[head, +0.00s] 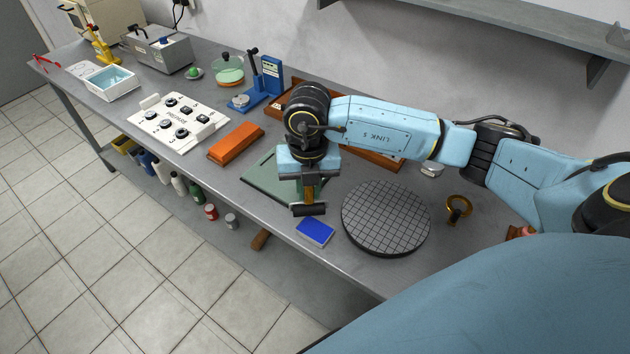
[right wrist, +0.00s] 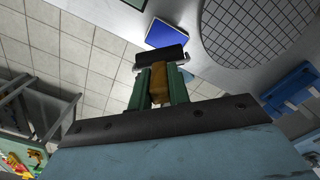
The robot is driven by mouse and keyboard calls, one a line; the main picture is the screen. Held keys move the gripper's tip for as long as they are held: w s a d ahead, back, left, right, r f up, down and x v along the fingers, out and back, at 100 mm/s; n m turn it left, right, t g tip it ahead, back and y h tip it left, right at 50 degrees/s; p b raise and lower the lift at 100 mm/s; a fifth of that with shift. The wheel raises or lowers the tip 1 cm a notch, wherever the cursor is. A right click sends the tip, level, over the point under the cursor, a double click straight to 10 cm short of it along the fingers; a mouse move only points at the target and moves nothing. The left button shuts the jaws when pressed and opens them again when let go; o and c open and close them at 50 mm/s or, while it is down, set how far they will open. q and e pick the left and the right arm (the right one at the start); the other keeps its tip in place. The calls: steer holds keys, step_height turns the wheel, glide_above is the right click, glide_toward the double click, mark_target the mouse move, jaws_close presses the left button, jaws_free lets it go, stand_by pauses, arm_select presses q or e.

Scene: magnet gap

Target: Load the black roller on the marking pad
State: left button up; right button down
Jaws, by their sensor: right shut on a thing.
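The black roller (head: 308,210) hangs at the lower end of my right gripper, just left of and above the blue marking pad (head: 315,232) in the head view. My right gripper (head: 309,190) is shut on the roller's wooden handle. In the right wrist view the black roller (right wrist: 161,57) lies across beyond the green fingers (right wrist: 160,85), with the brown handle (right wrist: 160,80) between them. The blue pad (right wrist: 167,34) shows just past the roller. I cannot tell from these views whether the roller touches the pad. My left gripper is not in view.
A round gridded plate (head: 386,218) lies right of the pad. A green mat (head: 262,180) lies behind the roller, with an orange block (head: 236,143) to its left. The bench's front edge is close to the pad.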

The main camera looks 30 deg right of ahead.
mark_target(315, 208)
steer(key=m, duration=0.4)
steer(key=shift+s+d+m+p, duration=0.15)
steer(key=shift+d+m+p, duration=0.15)
steer(key=shift+p, duration=0.05)
steer(key=m, duration=0.3)
steer(key=shift+s+d+f+m+p, duration=0.1)
steer(key=shift+d+m+p, duration=0.2)
steer(key=shift+m, duration=0.1)
steer(key=shift+f+b, duration=2.2)
steer(key=shift+f, duration=0.85)
steer(key=shift+f+b, duration=0.3)
steer(key=shift+f, duration=0.15)
steer(key=shift+r, duration=0.15)
steer(key=shift+r+p, duration=2.9)
steer(key=shift+r, duration=0.55)
